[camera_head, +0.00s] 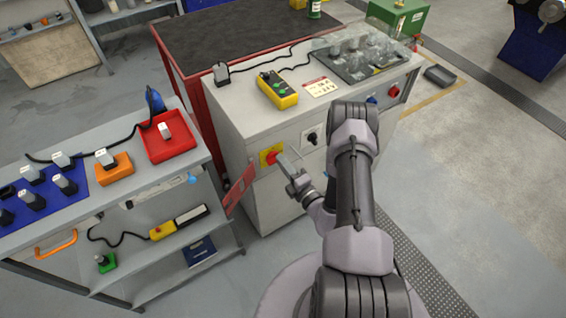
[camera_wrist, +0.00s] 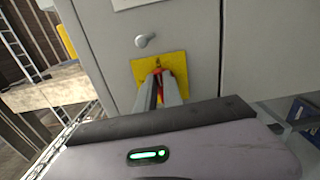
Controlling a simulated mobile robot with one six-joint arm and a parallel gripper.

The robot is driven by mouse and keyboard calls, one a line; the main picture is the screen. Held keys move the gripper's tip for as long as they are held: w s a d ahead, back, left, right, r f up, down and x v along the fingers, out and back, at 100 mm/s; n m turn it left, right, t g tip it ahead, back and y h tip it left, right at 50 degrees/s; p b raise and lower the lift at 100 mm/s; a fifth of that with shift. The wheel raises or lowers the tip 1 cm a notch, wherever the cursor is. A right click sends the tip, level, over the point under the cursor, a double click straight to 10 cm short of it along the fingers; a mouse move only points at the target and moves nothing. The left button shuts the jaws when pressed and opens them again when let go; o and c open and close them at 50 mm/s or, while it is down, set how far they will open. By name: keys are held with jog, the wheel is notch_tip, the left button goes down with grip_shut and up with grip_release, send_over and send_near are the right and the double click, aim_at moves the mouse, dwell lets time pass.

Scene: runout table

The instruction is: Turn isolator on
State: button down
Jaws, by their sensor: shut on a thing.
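The isolator is a red rotary handle (camera_head: 269,157) on a yellow square plate (camera_head: 264,161) on the front of the grey cabinet. In the wrist view the red handle (camera_wrist: 158,72) shows between my fingers, with the yellow plate (camera_wrist: 142,70) behind it. My gripper (camera_head: 280,156) reaches the plate from the right, and in the wrist view its two fingers (camera_wrist: 160,80) are shut on the handle. The fingers hide much of the handle, so its exact angle is unclear.
A black knob (camera_head: 312,138) and a red knob (camera_head: 393,91) sit farther right on the cabinet front (camera_head: 270,205). A yellow pendant box (camera_head: 278,90) lies on top.

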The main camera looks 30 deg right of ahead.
dwell(0.4)
jog(key=c, duration=1.5)
grip_release()
jog(key=shift+w, duration=0.1)
